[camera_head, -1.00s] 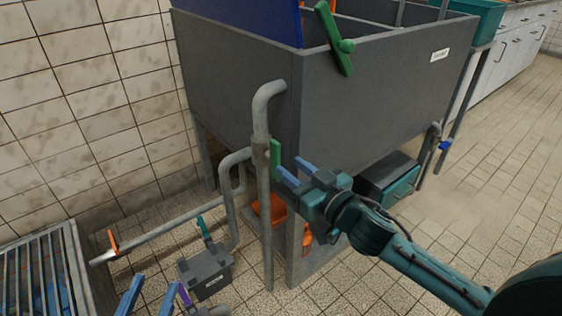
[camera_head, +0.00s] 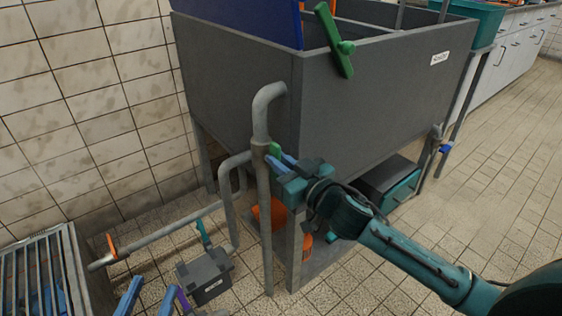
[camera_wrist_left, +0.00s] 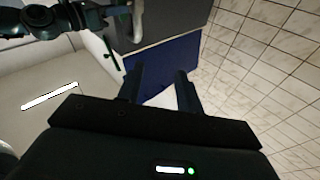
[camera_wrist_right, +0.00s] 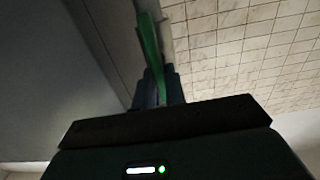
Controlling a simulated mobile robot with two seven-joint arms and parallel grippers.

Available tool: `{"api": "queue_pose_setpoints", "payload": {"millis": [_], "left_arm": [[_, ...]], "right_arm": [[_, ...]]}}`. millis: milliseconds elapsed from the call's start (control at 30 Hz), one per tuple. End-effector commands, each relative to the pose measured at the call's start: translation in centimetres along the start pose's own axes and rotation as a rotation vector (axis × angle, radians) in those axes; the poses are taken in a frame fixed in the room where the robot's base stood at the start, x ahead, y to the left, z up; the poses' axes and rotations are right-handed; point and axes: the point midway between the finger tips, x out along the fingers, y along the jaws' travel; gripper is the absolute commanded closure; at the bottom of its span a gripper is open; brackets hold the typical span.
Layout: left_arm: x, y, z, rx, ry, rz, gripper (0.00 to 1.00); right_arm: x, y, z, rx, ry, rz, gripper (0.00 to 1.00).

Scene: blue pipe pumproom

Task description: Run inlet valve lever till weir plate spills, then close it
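A green lever (camera_head: 275,148) sits on the upright grey inlet pipe (camera_head: 264,200) at the near corner of the grey tank. It also shows as a green bar (camera_wrist_right: 150,45) in the right wrist view, running down between the fingers. My right gripper (camera_head: 281,162) is at this lever, its fingers drawn close together around it. My left gripper (camera_head: 148,298) is low at the left, open and empty, away from the pipe; its spread fingers show in the left wrist view (camera_wrist_left: 160,90). The tank's inside is only partly seen. The weir plate and water level cannot be made out.
The grey tank (camera_head: 375,95) has a blue panel (camera_head: 245,18) and another green handle (camera_head: 335,42) at its rim. A low pipe with an orange lever (camera_head: 112,246), a grey box (camera_head: 205,275) and a metal grating (camera_head: 35,270) lie left. Tiled floor is free at right.

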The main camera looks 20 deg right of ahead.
Motion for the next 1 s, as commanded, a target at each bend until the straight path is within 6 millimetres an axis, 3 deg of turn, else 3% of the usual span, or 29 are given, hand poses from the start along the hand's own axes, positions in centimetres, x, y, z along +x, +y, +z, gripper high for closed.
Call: {"api": "queue_pose_setpoints", "payload": {"millis": [133,567,1000], "left_arm": [[-0.01,0.01,0.13,0.001,-0.002,0.000,0.64],[0.04,-0.15,-0.16,0.011,-0.003,-0.001,0.64],[-0.49,-0.31,-0.37,0.068,-0.048,-0.005,0.64]], "right_arm": [[-0.01,-0.01,0.00,0.000,0.000,0.000,1.00],[-0.01,-0.06,-0.11,-0.032,0.000,0.000,1.00],[-0.01,-0.53,-0.29,-0.335,-0.001,0.000,1.00]]}}
